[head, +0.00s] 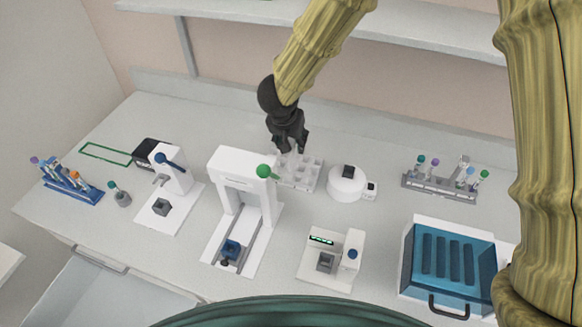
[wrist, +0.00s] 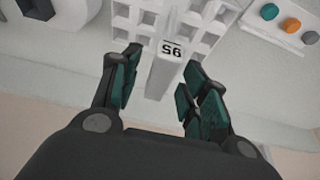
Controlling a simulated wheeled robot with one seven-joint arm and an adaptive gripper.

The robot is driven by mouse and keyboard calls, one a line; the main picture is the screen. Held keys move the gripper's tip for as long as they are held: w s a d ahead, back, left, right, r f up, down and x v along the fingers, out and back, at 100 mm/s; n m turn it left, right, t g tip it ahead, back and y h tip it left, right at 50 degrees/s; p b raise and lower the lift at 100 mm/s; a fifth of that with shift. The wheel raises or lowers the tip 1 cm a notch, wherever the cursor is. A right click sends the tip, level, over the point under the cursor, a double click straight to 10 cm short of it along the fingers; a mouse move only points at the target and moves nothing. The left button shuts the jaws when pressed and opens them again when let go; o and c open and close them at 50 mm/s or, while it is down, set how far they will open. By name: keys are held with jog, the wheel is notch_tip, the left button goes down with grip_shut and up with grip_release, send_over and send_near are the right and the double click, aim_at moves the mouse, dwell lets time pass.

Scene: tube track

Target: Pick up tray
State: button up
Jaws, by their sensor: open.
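A white gridded tray (head: 302,174) with square openings lies on the bench behind the tall white gantry device. In the wrist view the tray (wrist: 198,42) shows at the top, with a narrow white handle tab marked 96 (wrist: 165,72) pointing towards me. My gripper (head: 291,147) is over the tray's back left part, pointing down. In the wrist view my gripper (wrist: 162,58) is open, with one dark-and-teal finger on each side of the tab. A gap shows on both sides, so the fingers do not appear to touch it. My gripper hides part of the tray in the head view.
The white gantry device (head: 239,165) stands close at front left of the tray, and a round white device (head: 345,184) close at its right. Further right are a grey tube rack (head: 436,187) and a blue-lidded box (head: 450,258). A shelf (head: 420,27) runs above.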

jog(key=shift+w+d+f, duration=0.1)
jog(key=shift+f, duration=0.1)
jog(key=shift+c, duration=0.2)
grip_shut()
jog(key=shift+r, duration=0.1)
